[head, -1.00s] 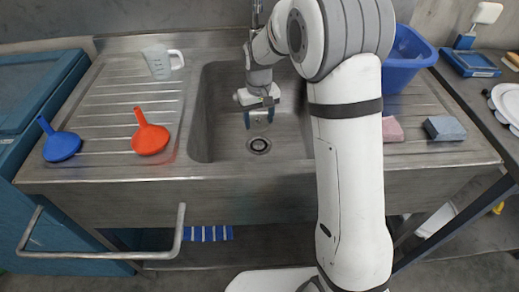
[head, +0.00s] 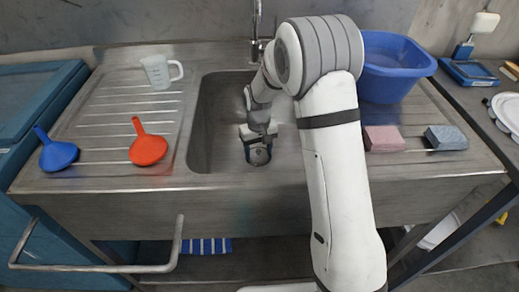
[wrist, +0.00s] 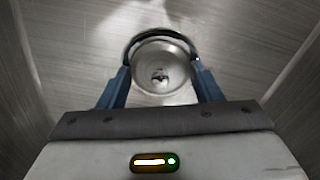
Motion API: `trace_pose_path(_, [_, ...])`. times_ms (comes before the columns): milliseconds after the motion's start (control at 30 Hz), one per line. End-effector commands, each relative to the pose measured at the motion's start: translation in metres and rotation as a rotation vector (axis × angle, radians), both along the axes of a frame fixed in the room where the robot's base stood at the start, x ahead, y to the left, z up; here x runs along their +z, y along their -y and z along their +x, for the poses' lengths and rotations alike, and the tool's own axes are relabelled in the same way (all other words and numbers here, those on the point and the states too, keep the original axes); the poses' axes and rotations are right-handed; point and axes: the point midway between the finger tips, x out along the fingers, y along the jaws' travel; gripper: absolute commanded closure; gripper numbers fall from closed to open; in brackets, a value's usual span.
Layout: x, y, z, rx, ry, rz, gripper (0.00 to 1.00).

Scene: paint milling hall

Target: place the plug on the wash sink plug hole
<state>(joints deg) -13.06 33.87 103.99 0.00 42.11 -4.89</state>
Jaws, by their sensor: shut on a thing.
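The plug (wrist: 163,54) is a round, pale metal-looking disc with a dark rim and a small dark detail at its centre. In the wrist view it lies between the two blue fingers of my gripper (wrist: 162,77), which is shut on it. In the head view my gripper (head: 259,154) points down, low in the wash sink (head: 213,115), over the spot of the plug hole. The gripper and plug cover the plug hole in the head view. I cannot tell whether the plug touches or sits in it.
A blue tub (head: 392,70), a pink sponge (head: 384,139) and a grey-blue block (head: 446,138) are on the right. The tap (head: 256,28) rises behind the basin.

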Motion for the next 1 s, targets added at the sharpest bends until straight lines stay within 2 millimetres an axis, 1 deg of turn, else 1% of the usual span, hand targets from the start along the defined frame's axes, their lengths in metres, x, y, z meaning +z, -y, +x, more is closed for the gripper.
trace_pose_path(33, [-0.003,0.0,0.0,0.0,-0.001,0.0,0.63])
trace_pose_path(67, [-0.002,0.0,0.0,0.0,0.0,0.0,0.39])
trace_pose_path(300, [-0.002,0.0,0.0,0.001,0.0,0.0,0.19])
trace_pose_path(533, [0.0,-0.001,0.0,0.001,0.0,0.0,0.19])
trace_pose_path(667, [0.009,-0.001,0.001,0.001,0.003,0.001,0.19])
trace_pose_path(767, [0.026,-0.001,0.001,0.001,0.004,0.001,0.19])
trace_pose_path(1000, [0.079,-0.001,0.001,0.001,0.004,0.001,0.19])
